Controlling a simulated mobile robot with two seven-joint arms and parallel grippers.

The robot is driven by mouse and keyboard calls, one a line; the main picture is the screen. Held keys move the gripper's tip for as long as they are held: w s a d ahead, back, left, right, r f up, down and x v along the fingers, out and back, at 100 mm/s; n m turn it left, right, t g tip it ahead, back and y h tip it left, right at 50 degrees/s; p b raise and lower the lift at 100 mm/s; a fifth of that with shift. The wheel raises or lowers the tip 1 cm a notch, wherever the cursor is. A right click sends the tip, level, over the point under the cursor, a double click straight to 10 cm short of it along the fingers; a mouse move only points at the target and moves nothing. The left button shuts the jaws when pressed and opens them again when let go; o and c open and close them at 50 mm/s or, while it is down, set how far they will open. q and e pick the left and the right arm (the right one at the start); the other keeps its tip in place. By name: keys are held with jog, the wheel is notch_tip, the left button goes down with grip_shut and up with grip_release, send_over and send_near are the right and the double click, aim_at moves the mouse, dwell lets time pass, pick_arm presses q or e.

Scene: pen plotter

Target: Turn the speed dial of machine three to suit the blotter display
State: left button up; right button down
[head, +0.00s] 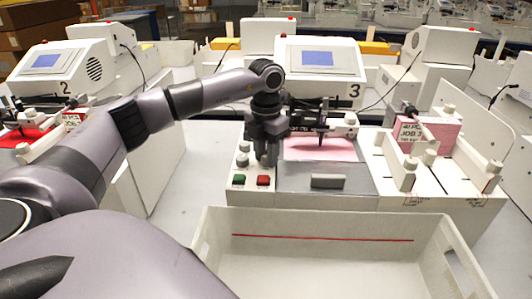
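Machine three (350,75) is a white console marked "3" with a blue display (318,58); any writing on the display is too small to read. Its plotter bed holds a pink sheet (330,155) under the pen carriage. On the white control panel left of the bed, two pale knobs (242,160) show, one behind the other, above a green button (239,180) and a red button (264,181). My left gripper (266,160) points down over the panel, just right of the knobs. Its fingers hide the panel there; I cannot tell whether they touch anything. My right gripper is out of view.
An open white bin (330,222) with a red line stands in front of machine three. A pink stack labelled "JOB 3" (425,135) sits in a rack to the right. Machine two (55,70) stands at the left. Grey table (190,185) shows bare left of the panel.

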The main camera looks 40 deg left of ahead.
pick_arm(q)
jog(key=shift+r, duration=0.15)
notch_tip(320, 180, up, 7)
jog(key=shift+r+b, duration=0.1)
jog(key=shift+b, duration=0.35)
dwell(0.7)
